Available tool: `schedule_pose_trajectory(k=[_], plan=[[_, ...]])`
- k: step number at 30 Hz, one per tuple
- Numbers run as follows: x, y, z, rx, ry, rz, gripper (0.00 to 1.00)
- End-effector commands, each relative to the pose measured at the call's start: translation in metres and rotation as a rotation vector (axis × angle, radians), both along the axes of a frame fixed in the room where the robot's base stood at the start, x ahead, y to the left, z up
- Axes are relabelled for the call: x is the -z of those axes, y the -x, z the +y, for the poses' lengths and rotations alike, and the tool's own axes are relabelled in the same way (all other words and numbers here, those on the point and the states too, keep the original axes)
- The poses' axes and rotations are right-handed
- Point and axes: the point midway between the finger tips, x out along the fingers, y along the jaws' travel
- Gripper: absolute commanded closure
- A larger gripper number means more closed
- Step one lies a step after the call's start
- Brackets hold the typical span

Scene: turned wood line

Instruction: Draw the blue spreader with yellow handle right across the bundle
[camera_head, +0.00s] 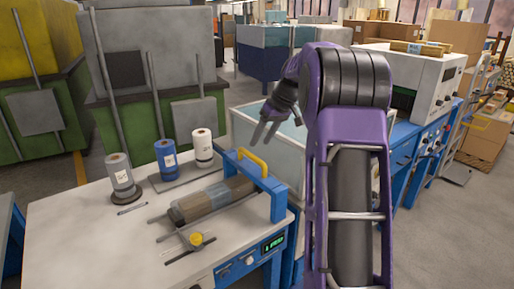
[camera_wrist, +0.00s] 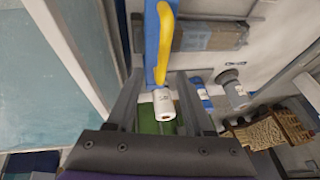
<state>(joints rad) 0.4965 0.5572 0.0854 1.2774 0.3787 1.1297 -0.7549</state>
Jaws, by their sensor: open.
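The blue spreader (camera_head: 277,198) with its yellow handle (camera_head: 253,161) straddles the right end of the bundle (camera_head: 209,201) on the table. The bundle is a dark brown and grey roll with a blue-grey band. In the wrist view the yellow handle (camera_wrist: 165,40) and blue spreader bar (camera_wrist: 151,48) lie beyond the fingertips, with the bundle (camera_wrist: 215,37) to their right. My gripper (camera_head: 263,137) is open and empty, behind and above the handle in the head view. Its fingers (camera_wrist: 160,74) point towards the spreader and look apart from it.
Grey (camera_head: 120,174), blue (camera_head: 166,159) and white (camera_head: 202,146) rolls stand at the back of the table (camera_head: 75,230). Rods and a small yellow item (camera_head: 196,239) lie at the front. A pale-blue-topped bin (camera_head: 290,128) stands behind the spreader; a white machine (camera_head: 410,75) stands at right.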

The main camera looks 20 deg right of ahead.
Motion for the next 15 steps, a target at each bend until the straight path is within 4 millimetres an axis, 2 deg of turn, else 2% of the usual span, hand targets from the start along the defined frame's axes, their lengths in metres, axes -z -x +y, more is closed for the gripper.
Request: schedule_pose_trajectory(k=[1,6,12,15], plan=[[-0.015,0.004,-0.005,0.003,0.002,-0.004,0.48],[-0.053,0.018,-0.016,0.004,0.003,-0.004,0.48],[-0.089,0.032,-0.027,0.003,0.003,-0.003,0.48],[-0.1,0.036,-0.03,0.003,0.002,-0.002,0.48]])
